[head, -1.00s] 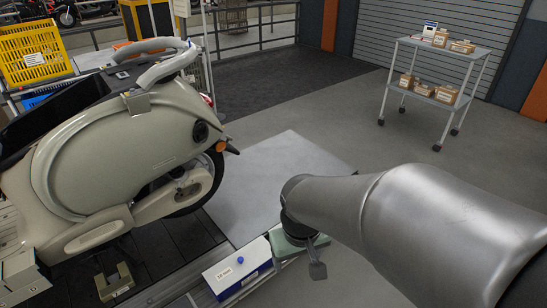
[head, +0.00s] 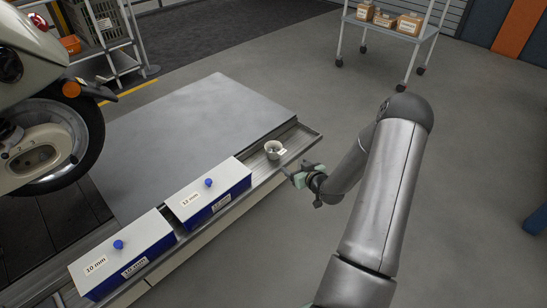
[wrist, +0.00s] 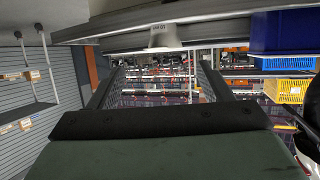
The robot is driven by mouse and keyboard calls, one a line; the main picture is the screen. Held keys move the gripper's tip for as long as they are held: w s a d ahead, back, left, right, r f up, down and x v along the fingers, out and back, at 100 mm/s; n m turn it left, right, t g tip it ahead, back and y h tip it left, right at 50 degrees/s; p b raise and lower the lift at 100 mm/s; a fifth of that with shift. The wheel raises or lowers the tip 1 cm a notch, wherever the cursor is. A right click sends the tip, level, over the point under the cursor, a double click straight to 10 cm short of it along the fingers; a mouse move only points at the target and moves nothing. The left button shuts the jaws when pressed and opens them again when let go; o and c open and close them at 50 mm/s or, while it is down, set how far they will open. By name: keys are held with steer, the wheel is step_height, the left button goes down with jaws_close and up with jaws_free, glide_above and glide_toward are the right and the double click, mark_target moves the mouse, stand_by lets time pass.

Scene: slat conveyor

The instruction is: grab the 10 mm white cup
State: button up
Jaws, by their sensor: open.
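A small white cup (head: 274,149) with a tag stands on the narrow ledge at the right end of the grey platform, beyond the boxes. The tag is too small to read. In the wrist view, which looks upside down, the cup (wrist: 163,38) shows beyond and between the fingers, near the top. My gripper (head: 295,174) is just right of and nearer than the cup in the head view, apart from it. Its two dark fingers (wrist: 158,80) are spread and empty. What lies inside the cup is not clear.
A white-and-blue box marked 12 mm (head: 207,193) stands on the ledge left of the cup, and one marked 10 mm (head: 122,254) farther left. Both have blue knobs. A motor scooter (head: 45,135) stands at left. A cart (head: 390,25) stands at the back.

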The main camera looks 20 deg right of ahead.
steer(key=b, duration=0.3)
glide_toward(276, 156)
steer(key=x, duration=0.5)
steer(key=shift+w+d+r, duration=0.25)
steer(key=shift+d+r, duration=0.05)
steer(key=shift+d, duration=0.1)
steer(key=w+f, duration=0.1)
steer(key=w+b, duration=0.1)
steer(key=w+a+f, duration=0.1)
steer(key=shift+w+f+b, duration=0.3)
steer(key=shift+w, duration=0.4)
steer(key=c, duration=1)
